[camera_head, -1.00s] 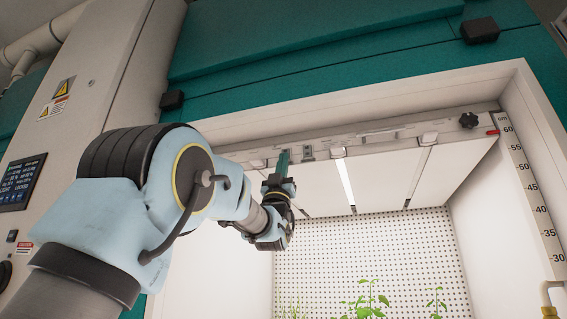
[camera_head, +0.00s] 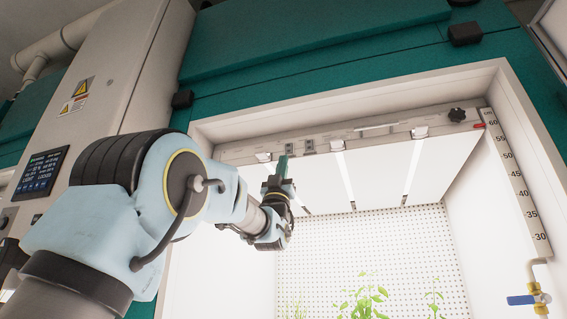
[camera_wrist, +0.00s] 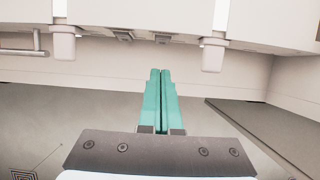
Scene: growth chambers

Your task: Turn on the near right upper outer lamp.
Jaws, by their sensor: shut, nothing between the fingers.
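My gripper (camera_head: 283,158) is raised inside the upper front of the growth chamber, its slim teal fingers together and empty. In the wrist view the closed fingers (camera_wrist: 160,72) point up toward the lamp rail, with a visible gap below it. The pale lamp rail (camera_head: 380,131) runs along the chamber's top front edge. Two small grey switch-like plates sit on it, one plate (camera_head: 309,146) just right of and above the fingertips. Bright strips (camera_head: 347,178) (camera_head: 411,172) show in the ceiling. I cannot tell which one is the named lamp.
A dark knob (camera_head: 457,115) is at the rail's right end. White brackets (camera_wrist: 213,52) hang either side of my fingers in the wrist view. A height scale (camera_head: 512,165) lines the right wall, near a blue-handled valve (camera_head: 528,299). Green plants (camera_head: 362,301) stand below; space between is open.

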